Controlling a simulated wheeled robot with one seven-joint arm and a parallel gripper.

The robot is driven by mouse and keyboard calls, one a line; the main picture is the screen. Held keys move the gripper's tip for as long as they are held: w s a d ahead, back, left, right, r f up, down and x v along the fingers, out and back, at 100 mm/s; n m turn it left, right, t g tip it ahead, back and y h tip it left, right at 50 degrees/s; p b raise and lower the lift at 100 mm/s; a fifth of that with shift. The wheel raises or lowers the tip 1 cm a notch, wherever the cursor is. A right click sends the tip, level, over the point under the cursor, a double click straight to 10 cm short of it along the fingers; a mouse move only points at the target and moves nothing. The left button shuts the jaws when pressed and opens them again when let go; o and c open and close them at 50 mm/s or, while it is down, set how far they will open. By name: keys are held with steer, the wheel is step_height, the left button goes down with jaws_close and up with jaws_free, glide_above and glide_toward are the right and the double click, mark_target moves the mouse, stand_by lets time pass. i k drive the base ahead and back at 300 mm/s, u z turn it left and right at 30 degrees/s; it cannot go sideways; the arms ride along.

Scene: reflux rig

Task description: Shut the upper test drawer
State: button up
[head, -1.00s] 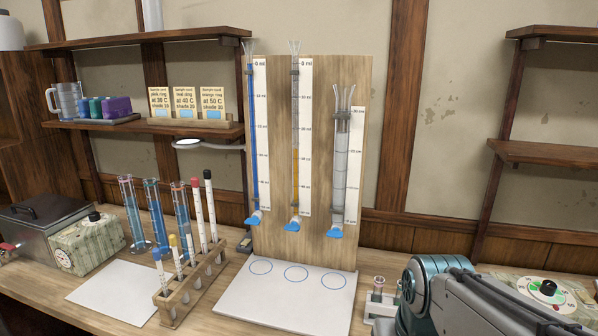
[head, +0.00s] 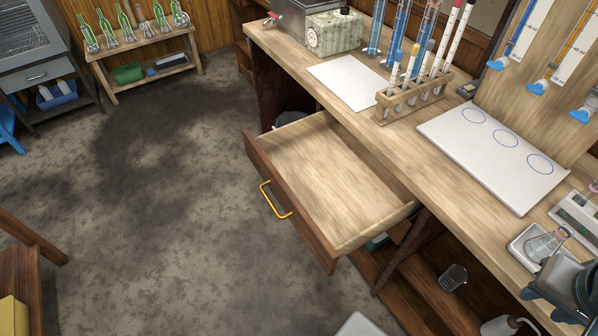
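A wooden drawer (head: 312,172) under the workbench is pulled well out over the floor. Its inside looks empty. A yellow handle (head: 275,200) is on its dark front panel (head: 290,208). Only this one drawer shows open; whether another sits below it is hidden. Part of my arm shows at the right edge of the head view, over the bench's right end, but the gripper fingers cannot be seen. Nothing of mine touches the drawer.
The workbench (head: 285,62) carries a tube rack (head: 412,97), a white board (head: 492,152) and a flask (head: 545,244). Open shelving (head: 420,290) lies below the bench, right of the drawer. The floor (head: 165,215) in front and left of the drawer is clear.

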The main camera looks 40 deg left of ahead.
mark_target(338, 196)
steer(key=k, duration=0.2)
steer(key=u, duration=1.05)
steer(key=i, duration=0.15)
steer(key=u, duration=0.9)
